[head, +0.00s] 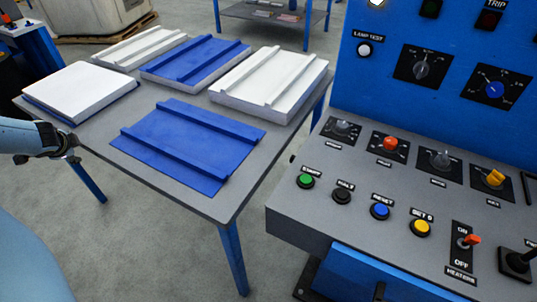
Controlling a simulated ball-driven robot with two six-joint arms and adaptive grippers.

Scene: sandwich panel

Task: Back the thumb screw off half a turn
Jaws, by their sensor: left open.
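The control console (300,215) stands at the right with a row of knobs on its sloping top. I cannot tell for sure which one is the thumb screw. A yellow winged knob (494,178) sits at the right end of the row. An orange-red knob (390,143), a grey knob (343,126) and another grey knob (440,160) sit left of it. My left gripper (72,150) is at the left edge, open, small and dark, beside the grey table and far from the console. My right gripper is out of view.
The grey table (205,204) carries blue and white ribbed panels, including a blue one (190,145) near its front. Green, black, blue and yellow buttons line the console front, with an orange-tipped heaters switch (472,240). A blue upright panel (440,40) rises behind. A floor gap separates table and console.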

